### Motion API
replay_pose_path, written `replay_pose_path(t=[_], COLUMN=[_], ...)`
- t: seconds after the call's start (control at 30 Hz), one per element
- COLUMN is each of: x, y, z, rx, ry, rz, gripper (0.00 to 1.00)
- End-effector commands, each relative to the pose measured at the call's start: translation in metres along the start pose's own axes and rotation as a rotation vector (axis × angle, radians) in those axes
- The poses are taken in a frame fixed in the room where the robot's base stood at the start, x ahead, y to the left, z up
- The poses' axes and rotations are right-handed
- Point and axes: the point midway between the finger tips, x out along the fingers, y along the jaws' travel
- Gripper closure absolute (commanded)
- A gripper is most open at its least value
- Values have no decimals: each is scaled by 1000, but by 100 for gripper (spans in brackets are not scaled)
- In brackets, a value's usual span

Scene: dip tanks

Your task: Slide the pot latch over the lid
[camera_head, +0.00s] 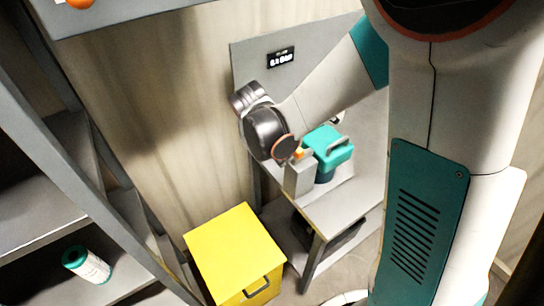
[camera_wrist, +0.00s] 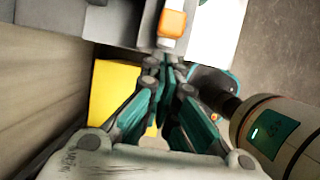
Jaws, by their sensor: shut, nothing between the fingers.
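In the head view, a teal pot with a teal lid and a grey handle (camera_head: 330,148) stands on the grey bench. Left of it is a grey upright block (camera_head: 299,178) with a small orange piece (camera_head: 299,153) at its top, which may be the latch. In the wrist view an orange block (camera_wrist: 172,23) lies just beyond the fingertips of my gripper (camera_wrist: 168,62). The fingers are shut and empty, and contact with the orange block cannot be told. In the head view my wrist hides the fingers. I cannot make out the pot clearly in the wrist view.
A yellow bin (camera_head: 233,250) stands on the floor left of the bench (camera_head: 335,205). A grey panel with a small display (camera_head: 281,57) rises behind the bench. A shelf at left holds a teal and white cylinder (camera_head: 86,264).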

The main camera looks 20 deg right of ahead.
Motion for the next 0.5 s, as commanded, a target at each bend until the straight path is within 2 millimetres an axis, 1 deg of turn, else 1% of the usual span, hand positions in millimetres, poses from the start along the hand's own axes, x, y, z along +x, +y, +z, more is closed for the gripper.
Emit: replay_pose_path(t=[0.03,0.13,0.5], x=[1,3,4], y=[0,0,0], z=[5,9,11], rx=[2,0,0], ry=[0,0,0], rz=[-1,-1,-1], gripper=[100,100,100])
